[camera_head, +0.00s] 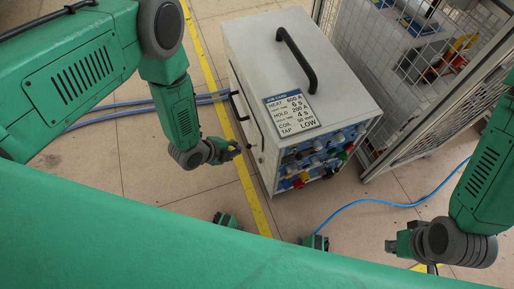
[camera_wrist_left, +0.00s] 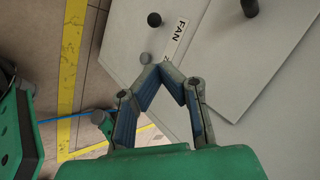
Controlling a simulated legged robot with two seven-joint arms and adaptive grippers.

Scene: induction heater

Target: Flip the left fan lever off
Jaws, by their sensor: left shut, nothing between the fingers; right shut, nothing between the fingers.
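The white heater cabinet (camera_head: 290,60) stands in the middle of the head view. In the left wrist view its pale side panel (camera_wrist_left: 225,40) bears a FAN label (camera_wrist_left: 178,38). My left gripper (camera_head: 234,150) is beside the cabinet's left side. My right gripper (camera_head: 392,246) is shut and empty at the lower right, away from the cabinet.
The cabinet front has several knobs and coloured parts (camera_head: 320,155), and a black handle (camera_head: 297,60) is on top. A wire mesh enclosure (camera_head: 420,90) stands to the right. A blue cable (camera_head: 385,201) crosses the floor. Yellow tape (camera_head: 250,195) runs along the floor left of the cabinet.

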